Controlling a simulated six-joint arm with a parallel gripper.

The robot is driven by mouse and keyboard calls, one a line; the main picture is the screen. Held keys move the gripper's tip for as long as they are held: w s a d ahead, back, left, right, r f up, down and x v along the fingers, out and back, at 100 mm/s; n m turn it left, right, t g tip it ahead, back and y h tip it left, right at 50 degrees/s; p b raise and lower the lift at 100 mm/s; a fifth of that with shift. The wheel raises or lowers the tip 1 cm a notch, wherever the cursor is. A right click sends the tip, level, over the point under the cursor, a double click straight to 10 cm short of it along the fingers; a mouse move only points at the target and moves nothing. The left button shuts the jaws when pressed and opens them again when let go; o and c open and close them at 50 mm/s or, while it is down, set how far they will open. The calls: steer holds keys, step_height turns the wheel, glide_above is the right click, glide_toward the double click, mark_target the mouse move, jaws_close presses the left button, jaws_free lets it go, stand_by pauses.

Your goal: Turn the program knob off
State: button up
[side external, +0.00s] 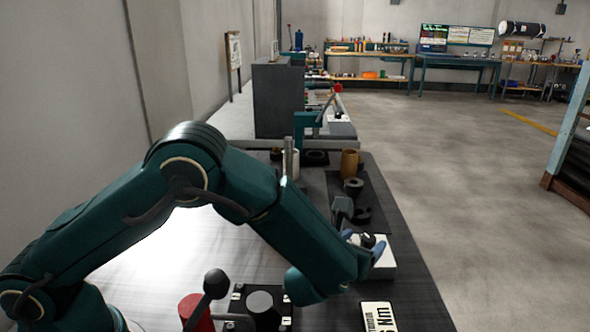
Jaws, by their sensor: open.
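A white box (388,267) sits near the right edge of the dark table, partly hidden by my arm. A small dark round knob (368,240) shows on top of it; I take this to be the program knob. Its pointer direction is too small to read. My gripper (364,238) is at the box, with blue-grey fingers close to the knob. It is open. From this side I cannot tell whether the fingers touch the knob or stand around it.
A white card marked Nm (378,316) lies in front of the box. A black-ball lever (215,283) and red cylinder (196,312) stand front left, beside a black plate (238,312). Behind are a brown cylinder (349,162) and dark rings (353,187).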

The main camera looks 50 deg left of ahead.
mark_target(368, 240)
steer(key=shift+w+a+f, duration=0.1)
steer(key=shift+w+f, duration=0.15)
steer(key=shift+f, duration=0.3)
steer(key=shift+x, duration=2.25)
jaws_close()
